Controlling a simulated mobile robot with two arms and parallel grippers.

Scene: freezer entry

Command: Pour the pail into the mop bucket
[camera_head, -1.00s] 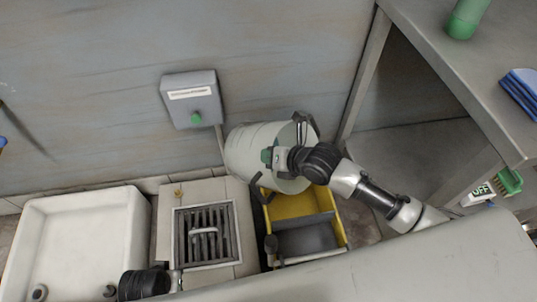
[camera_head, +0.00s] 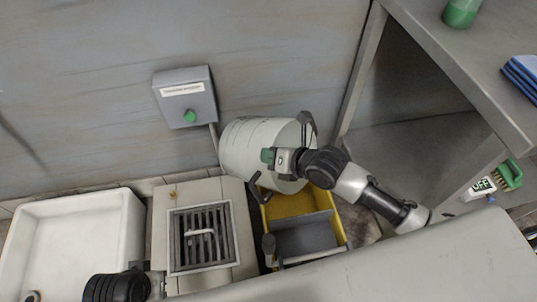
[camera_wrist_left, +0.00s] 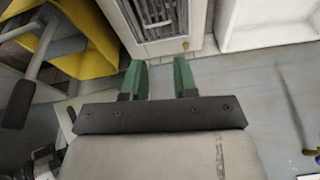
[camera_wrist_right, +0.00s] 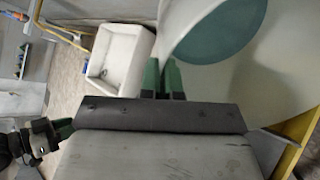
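The pail (camera_head: 250,148) is a large pale grey-white cylinder, tipped over on its side above the yellow mop bucket (camera_head: 338,226). Its open end faces right, and a dark handle stands out at its rim. My right gripper (camera_head: 268,156) is at the pail's mouth side. In the right wrist view its green fingers (camera_wrist_right: 163,80) are close together on the pail wall (camera_wrist_right: 205,72), and a teal round area shows within the pail. I see no stream of liquid. My left gripper, low in the head view, has its green fingers (camera_wrist_left: 160,78) apart and empty in the left wrist view.
A white sink (camera_head: 128,225) and a floor drain grate (camera_head: 202,238) lie left of the bucket. A grey wall box (camera_head: 185,97) with a green button is behind. A steel table (camera_head: 440,60) stands right, with a brush (camera_head: 509,175) and an OFF-marked item (camera_head: 482,188) below.

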